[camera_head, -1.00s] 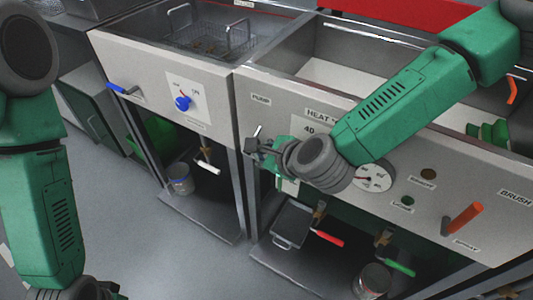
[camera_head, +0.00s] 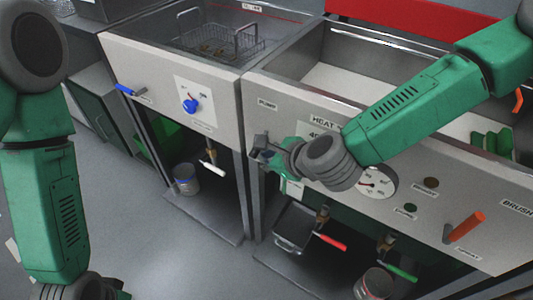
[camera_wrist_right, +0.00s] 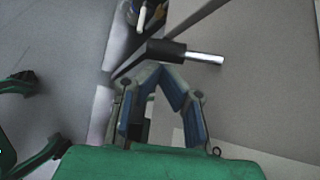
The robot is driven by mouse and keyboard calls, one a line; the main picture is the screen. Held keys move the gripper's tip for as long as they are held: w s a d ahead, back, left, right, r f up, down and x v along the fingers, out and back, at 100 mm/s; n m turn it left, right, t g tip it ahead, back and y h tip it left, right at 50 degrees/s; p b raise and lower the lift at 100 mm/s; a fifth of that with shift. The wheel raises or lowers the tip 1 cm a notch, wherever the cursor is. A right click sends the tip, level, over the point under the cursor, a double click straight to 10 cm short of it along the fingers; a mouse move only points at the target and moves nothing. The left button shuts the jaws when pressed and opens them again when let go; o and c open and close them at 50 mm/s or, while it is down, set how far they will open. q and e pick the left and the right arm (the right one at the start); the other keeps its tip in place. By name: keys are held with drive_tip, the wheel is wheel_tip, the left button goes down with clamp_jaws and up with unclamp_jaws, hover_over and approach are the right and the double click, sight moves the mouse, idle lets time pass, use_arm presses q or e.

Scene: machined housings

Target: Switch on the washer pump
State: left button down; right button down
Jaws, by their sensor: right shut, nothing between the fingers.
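The washer's front panel (camera_head: 225,98) has a PUMP label (camera_head: 268,104) at the left of the HEAT marking. In the right wrist view the switch (camera_wrist_right: 185,53) shows as a black body with a bright metal lever pointing right. My right gripper (camera_wrist_right: 161,70) is shut and empty, its fingertips meeting just below the black body. I cannot tell whether they touch it.
On the right are a dial (camera_head: 377,182) and an orange lever (camera_head: 466,226). Below, red (camera_head: 331,243) and green (camera_head: 398,272) valve handles stick out.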

sight(254, 151)
drive_tip(key=shift+r, duration=0.2)
drive_tip(key=r+m+g+y+p, duration=0.1)
drive_tip(key=p, duration=0.1)
drive_tip(key=r+m+g+y+p, duration=0.1)
drive_tip(key=r+g+p, duration=0.1)
drive_tip(key=p, duration=0.1)
drive_tip(key=shift+s+a, duration=0.15)
drive_tip(key=shift+s, duration=0.05)
drive_tip(key=shift+w+r+p, duration=0.15)
drive_tip(key=shift+r+p, duration=0.3)
drive_tip(key=shift+p, duration=0.15)
drive_tip(key=shift+r, duration=0.1)
idle(1.0)
drive_tip(key=shift+r+p, duration=0.65)
drive_tip(key=shift+r, duration=0.05)
